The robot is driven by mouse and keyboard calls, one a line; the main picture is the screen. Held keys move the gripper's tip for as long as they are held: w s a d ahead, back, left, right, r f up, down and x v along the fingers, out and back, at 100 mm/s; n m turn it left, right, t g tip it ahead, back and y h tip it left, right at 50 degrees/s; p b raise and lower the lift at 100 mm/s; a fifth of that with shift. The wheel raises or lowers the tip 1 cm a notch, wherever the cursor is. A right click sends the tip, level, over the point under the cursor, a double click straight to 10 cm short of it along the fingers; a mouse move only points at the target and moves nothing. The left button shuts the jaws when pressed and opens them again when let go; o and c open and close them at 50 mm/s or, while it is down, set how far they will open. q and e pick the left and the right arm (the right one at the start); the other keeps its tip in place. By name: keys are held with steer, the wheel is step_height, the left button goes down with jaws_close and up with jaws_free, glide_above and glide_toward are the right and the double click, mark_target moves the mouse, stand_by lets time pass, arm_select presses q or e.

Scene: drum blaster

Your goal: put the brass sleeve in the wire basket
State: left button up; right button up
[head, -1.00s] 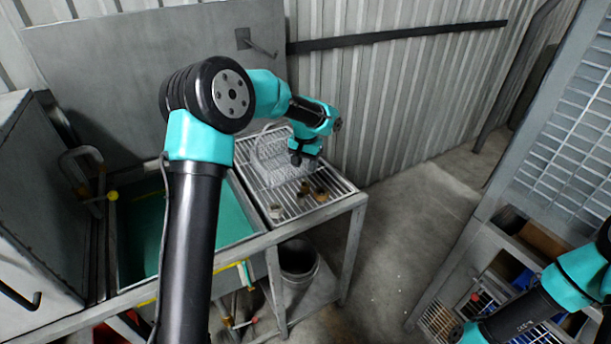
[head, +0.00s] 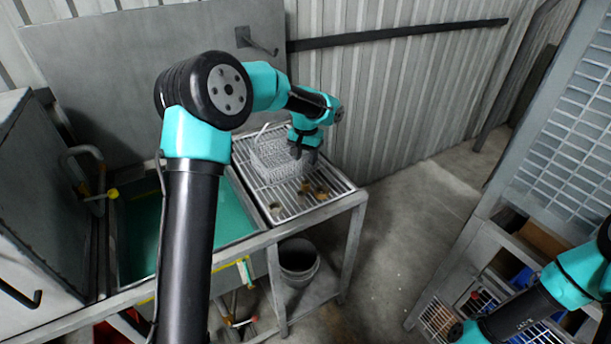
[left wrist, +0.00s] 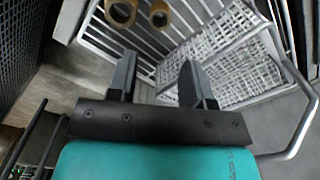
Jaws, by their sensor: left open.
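The wire basket (head: 268,156) is a pale mesh box on the slatted rack, beside my left gripper (head: 304,153). In the left wrist view, its mesh wall (left wrist: 232,62) and large wire handle (left wrist: 300,118) fill the right side. My left gripper also shows there (left wrist: 157,72), with two dark fingers apart and nothing between them. Two brass-coloured rings, a left one (left wrist: 111,14) and a right one (left wrist: 152,14), lie beyond the fingertips. I cannot tell which is the brass sleeve. Small brownish pieces (head: 321,196) lie on the rack in the head view.
The slatted rack (head: 292,210) adjoins a sink basin with green inside (head: 140,235). A corrugated wall (head: 400,90) stands behind. A dark bucket (head: 298,260) is below. Clear floor (head: 400,230) lies right of the rack.

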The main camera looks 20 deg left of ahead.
arm_select(q)
steer(key=w+d+r+m+g+y, duration=0.1)
steer(key=d+r+m+y, duration=0.3)
steer(key=m, duration=0.9)
steer(key=shift+w+d+r+g, duration=0.3)
steer(key=shift+w+d+r, duration=0.1)
steer(key=shift+d, duration=0.75)
steer(key=shift+f, duration=0.1)
glide_toward(306, 182)
steer(key=x, duration=0.5)
steer(key=shift+s, duration=0.2)
steer(key=shift+f, duration=0.1)
steer(key=shift+w+x, duration=0.2)
steer(key=shift+x, duration=2.4)
